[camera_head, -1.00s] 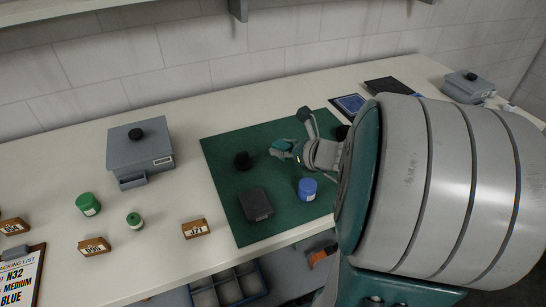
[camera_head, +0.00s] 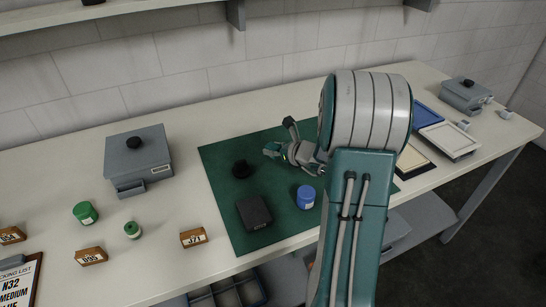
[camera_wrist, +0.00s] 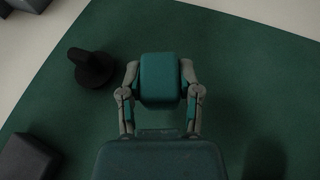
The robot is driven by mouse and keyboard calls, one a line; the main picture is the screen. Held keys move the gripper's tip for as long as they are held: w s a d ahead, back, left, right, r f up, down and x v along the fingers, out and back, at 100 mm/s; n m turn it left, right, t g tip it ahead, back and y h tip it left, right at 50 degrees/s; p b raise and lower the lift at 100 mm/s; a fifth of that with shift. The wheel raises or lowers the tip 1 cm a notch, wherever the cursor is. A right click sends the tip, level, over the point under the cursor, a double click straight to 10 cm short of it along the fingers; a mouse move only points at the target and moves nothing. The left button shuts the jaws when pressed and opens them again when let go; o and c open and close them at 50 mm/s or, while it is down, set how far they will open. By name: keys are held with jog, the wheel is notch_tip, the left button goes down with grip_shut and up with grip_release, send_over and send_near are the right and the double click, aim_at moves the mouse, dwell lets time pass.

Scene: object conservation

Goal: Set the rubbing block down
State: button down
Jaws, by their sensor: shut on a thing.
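The rubbing block (camera_wrist: 160,80) is a teal, round-edged block in the wrist view. My gripper (camera_wrist: 160,75) is shut on it, with one fingertip against each side. In the head view my gripper (camera_head: 274,151) is over the far middle part of the green mat (camera_head: 222,188), and the block is too small there to make out well. The mat (camera_wrist: 235,90) lies below the block in the wrist view. I cannot tell whether the block touches it.
A black knobbed piece (camera_head: 242,165) stands left of my gripper on the mat. A dark box (camera_head: 254,212) and a blue jar (camera_head: 306,197) are nearer the front. A grey lidded box (camera_head: 138,160) stands left of the mat. Bare mat shows around the block.

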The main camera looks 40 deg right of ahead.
aim_at(273, 163)
jog(key=shift+w+f, duration=0.15)
jog(key=shift+f, duration=0.1)
notch_tip(273, 163, down, 3)
jog(key=shift+w+d+f, duration=0.1)
jog(key=shift+w+f, duration=0.05)
jog(key=shift+f, duration=0.05)
jog(key=shift+c, duration=1.5)
grip_release()
jog(key=shift+r, duration=0.1)
